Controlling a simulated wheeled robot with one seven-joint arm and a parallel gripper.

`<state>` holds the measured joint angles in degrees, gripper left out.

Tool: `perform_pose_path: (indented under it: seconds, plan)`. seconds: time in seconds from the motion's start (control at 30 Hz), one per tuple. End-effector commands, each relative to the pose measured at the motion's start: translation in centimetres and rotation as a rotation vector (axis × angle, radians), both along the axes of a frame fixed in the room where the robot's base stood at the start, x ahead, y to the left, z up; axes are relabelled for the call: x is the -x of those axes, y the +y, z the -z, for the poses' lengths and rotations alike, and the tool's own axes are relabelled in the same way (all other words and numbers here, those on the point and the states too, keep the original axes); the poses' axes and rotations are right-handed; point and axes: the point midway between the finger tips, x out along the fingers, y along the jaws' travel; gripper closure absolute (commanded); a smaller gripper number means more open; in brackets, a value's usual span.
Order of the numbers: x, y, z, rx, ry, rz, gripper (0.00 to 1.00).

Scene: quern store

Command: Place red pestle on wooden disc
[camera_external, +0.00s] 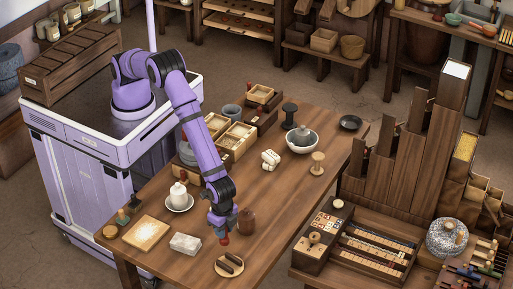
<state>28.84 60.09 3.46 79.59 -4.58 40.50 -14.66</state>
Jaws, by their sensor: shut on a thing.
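My gripper (222,231) is low over the front part of the wooden table, pointing down. It is shut on the red pestle (224,240), of which only a small red end shows below the fingers. A round wooden plate (219,268) with two dark sticks on it lies just in front of and below the gripper. A smaller round wooden disc (110,231) lies at the table's left corner. The picture does not settle which of these two is the task's disc. Whether the pestle touches the table is too small to tell.
A brown jar (246,221) stands close to the right of my gripper. The table's right front part (290,215) is clear.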

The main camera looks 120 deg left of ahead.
Motion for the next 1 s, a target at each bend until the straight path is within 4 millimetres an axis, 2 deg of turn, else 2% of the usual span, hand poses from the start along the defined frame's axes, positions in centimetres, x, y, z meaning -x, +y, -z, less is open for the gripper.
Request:
perform_pose_path:
  seconds: [0.2,0.43,0.83,0.87,0.93,1.0]
  plan:
    - [-0.9,-0.4,0.3,0.0,0.001,0.0,0.95]
    - [-0.8,-0.4,3.4,0.0,0.001,0.0,0.95]
    - [-0.8,-0.4,3.9,0.0,0.0,0.0,0.95]
    - [-0.8,-0.4,3.9,0.0,-0.001,0.0,0.65]
    - [-0.8,-0.4,3.9,0.0,-0.001,0.0,0.49]
    - [-0.8,-0.4,3.8,0.0,-0.001,0.0,0.47]
